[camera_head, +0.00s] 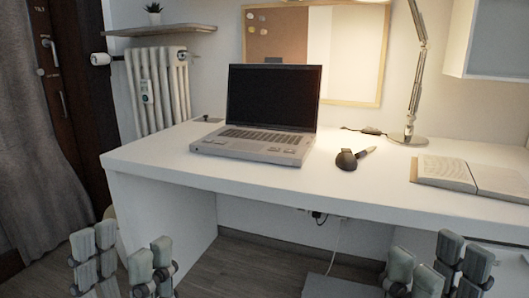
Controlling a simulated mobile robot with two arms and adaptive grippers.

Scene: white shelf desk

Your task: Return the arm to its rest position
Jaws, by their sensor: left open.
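My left gripper (122,262) is at the bottom left of the head view, in front of and below the white desk (340,194). Its fingers are apart with nothing between them. My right gripper (434,266) is at the bottom right, also in front of the desk edge. Its fingers are apart and no held object shows. The lower parts of both grippers and both arms are cut off by the bottom of the picture.
On the desk are an open laptop (264,134), a dark object with a pen (347,160), a lamp (408,138) and an open book (445,172). A radiator (158,92) and curtain (36,150) stand left. A grey box (340,287) sits below the desk.

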